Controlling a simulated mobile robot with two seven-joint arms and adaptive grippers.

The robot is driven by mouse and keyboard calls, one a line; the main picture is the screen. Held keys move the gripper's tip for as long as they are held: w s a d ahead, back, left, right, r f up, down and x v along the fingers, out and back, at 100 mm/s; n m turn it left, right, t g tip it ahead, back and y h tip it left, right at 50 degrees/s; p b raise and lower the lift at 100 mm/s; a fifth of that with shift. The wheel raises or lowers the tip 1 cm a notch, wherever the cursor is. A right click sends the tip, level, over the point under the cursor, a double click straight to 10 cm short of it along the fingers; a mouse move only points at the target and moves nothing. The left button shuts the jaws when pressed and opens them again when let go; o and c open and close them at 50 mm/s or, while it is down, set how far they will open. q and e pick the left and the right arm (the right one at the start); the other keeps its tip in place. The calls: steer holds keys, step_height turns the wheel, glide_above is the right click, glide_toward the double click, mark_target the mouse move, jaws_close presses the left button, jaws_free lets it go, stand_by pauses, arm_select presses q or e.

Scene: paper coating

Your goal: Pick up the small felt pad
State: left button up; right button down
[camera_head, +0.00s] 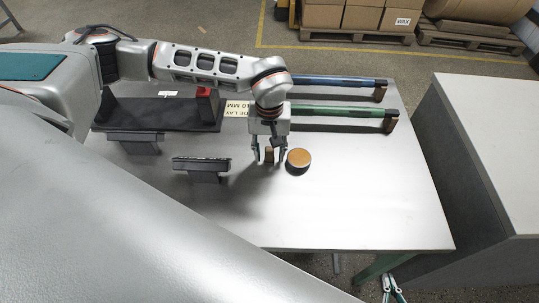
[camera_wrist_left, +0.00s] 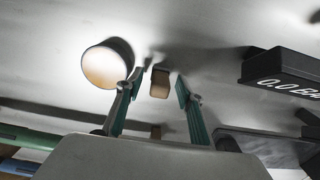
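A small brown block, which looks like the felt pad (camera_head: 269,154), is on the table between the fingers of my left gripper (camera_head: 269,158). In the left wrist view the pad (camera_wrist_left: 160,83) sits in the gap between the two teal fingers (camera_wrist_left: 157,85). The fingers stand apart from it on both sides, so the gripper is open around it. My right gripper (camera_head: 393,288) shows at the bottom edge of the head view, beyond the table's front edge. Its fingers are apart and empty.
A round dark pot with an orange top (camera_head: 298,158) stands just right of the left gripper. A dark gauge block (camera_head: 202,164) lies to the left. Blue (camera_head: 335,80) and green (camera_head: 340,110) bars lie behind. The table (camera_head: 370,200) is clear at the front right.

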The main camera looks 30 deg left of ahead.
mark_target(269, 149)
arm_select(q)
steer(key=c, duration=1)
step_height(269, 149, up, 20)
steer(key=shift+r+p, duration=0.1)
steer(key=shift+p, duration=0.35)
